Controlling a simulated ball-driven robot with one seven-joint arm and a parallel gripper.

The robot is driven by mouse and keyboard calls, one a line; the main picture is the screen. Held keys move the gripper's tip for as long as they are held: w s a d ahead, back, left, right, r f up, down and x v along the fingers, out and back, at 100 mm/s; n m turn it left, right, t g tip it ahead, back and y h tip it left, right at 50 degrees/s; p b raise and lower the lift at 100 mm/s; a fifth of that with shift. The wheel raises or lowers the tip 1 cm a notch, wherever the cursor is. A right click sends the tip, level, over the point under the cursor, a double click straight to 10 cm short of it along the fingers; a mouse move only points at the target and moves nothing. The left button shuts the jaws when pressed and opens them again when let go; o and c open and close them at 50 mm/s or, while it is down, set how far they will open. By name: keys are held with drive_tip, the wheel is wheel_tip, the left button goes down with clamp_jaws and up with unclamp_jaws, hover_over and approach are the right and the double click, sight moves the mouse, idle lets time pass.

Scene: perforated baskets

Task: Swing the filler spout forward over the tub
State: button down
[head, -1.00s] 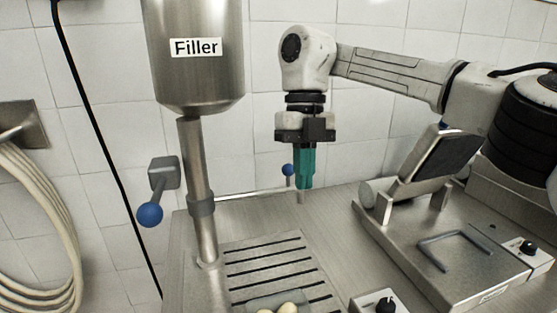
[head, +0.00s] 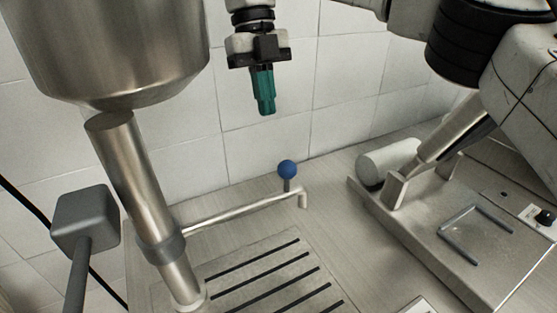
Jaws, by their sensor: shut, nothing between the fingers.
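The filler (head: 115,45) is a big steel hopper on a steel post (head: 145,205) at the left. Its spout (head: 240,207) is a thin steel pipe that runs from a collar on the post to the right and back, ending in a downturned tip. A blue ball knob (head: 287,169) stands on the spout near that tip. My gripper (head: 265,108) points down with its teal fingers shut and empty. In the picture it is above and slightly left of the knob, apart from it. The tub is not in view now.
A slotted drain grate (head: 275,275) lies in front of the spout. A grey box with a lever (head: 87,220) sticks out left of the post. A steel scale-like device (head: 440,235) with a tilted part stands at the right. The tiled wall (head: 260,140) is close behind.

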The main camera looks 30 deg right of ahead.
drive_tip(key=s+f+p, duration=0.1)
drive_tip(key=s+f, duration=0.6)
drive_tip(key=f, duration=0.3)
drive_tip(key=shift+f, duration=0.15)
idle(0.4)
